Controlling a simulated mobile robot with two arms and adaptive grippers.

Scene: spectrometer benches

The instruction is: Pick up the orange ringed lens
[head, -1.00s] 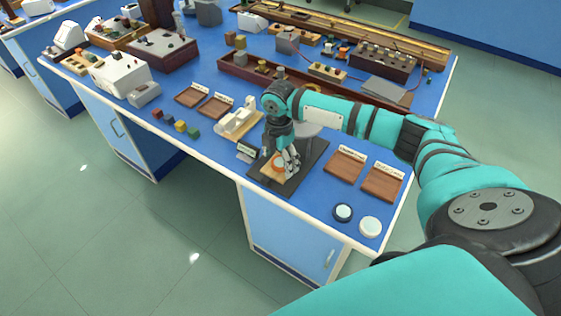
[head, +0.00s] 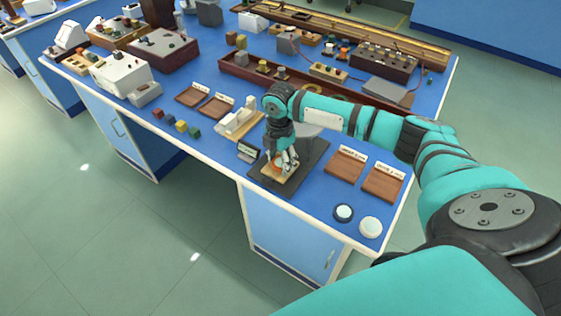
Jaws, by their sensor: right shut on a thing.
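The orange ringed lens (head: 277,166) shows as a small orange patch, largely hidden behind my right gripper's fingers. It is at a light wooden block (head: 270,178) on a dark mat (head: 304,172) near the bench's front edge. My right gripper (head: 284,165) points down, with its fingers shut on the lens just over the wooden block. I cannot tell whether the lens still touches the block. My left gripper is out of view.
Two labelled wooden trays (head: 345,166) lie right of the mat. A dark-ringed disc (head: 343,213) and a white disc (head: 370,227) sit near the front right corner. Small coloured cubes (head: 181,127) and a white stand (head: 240,119) are to the left.

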